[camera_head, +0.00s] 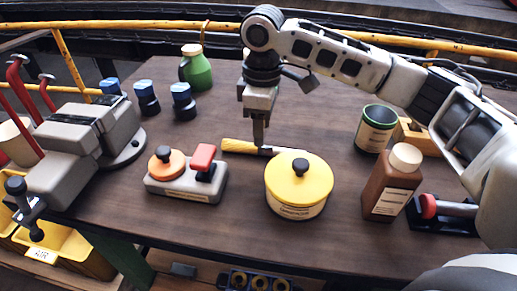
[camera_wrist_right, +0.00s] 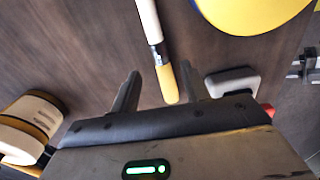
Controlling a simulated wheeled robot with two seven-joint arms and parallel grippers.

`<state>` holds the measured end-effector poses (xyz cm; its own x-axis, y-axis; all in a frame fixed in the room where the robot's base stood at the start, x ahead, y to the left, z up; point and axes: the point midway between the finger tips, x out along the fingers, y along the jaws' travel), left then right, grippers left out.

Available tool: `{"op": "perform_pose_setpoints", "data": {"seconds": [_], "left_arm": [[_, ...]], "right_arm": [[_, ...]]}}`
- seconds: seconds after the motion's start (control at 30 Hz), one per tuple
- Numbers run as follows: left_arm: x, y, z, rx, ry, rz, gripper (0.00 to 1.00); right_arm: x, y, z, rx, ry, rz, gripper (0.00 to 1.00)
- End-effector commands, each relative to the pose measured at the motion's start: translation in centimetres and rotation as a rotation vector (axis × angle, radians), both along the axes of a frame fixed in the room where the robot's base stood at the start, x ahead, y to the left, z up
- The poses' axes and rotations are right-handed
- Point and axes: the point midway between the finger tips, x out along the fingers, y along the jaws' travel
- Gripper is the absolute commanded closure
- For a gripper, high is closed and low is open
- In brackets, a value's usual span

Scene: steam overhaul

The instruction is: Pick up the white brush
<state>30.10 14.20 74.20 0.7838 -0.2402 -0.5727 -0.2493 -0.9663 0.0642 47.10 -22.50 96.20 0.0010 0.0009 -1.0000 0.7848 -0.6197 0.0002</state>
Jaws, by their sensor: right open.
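The white brush lies flat on the brown table, behind the yellow lidded pot (camera_head: 298,190). Its yellow bristles (camera_head: 238,146) point left, and the pot hides part of its white handle. In the right wrist view the white handle (camera_wrist_right: 148,18), metal ferrule and yellow bristle end show. My right gripper (camera_head: 260,143) points down over the brush near its ferrule. In the right wrist view its open fingers (camera_wrist_right: 158,85) are on either side of the bristle end. Whether they touch it, I cannot tell. My left gripper is not in view.
A grey block with orange and red knobs (camera_head: 186,185) stands front left of the brush. A brown bottle (camera_head: 389,187), green-rimmed can (camera_head: 376,130) and red-handled tool (camera_head: 445,208) are at right. A green jug (camera_head: 197,70) stands behind. Bare table surrounds the bristle end.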

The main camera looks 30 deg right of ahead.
Motion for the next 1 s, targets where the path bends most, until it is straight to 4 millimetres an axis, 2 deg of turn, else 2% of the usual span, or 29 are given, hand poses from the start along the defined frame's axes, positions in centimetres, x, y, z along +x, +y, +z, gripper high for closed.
{"op": "perform_pose_setpoints", "data": {"seconds": [0.3, 0.6, 0.63, 0.7, 0.8, 1.0], "left_arm": [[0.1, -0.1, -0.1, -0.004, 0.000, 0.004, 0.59], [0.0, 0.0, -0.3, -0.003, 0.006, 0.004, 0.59], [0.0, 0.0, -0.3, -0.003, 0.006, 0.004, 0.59], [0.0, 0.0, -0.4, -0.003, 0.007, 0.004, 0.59], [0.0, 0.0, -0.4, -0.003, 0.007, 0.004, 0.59], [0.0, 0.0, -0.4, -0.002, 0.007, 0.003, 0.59]], "right_arm": [[0.1, 0.6, -4.4, -0.002, 0.004, 0.000, 0.54], [0.2, 0.6, -5.0, -0.001, 0.000, 0.000, 0.54], [0.2, 0.6, -5.0, -0.001, 0.000, 0.000, 0.57], [0.2, 0.6, -5.0, -0.001, 0.001, 0.000, 0.77], [0.2, 0.6, -5.0, -0.001, 0.001, 0.000, 1.00], [0.2, 0.6, -4.9, -0.001, 0.001, 0.000, 1.00]]}}
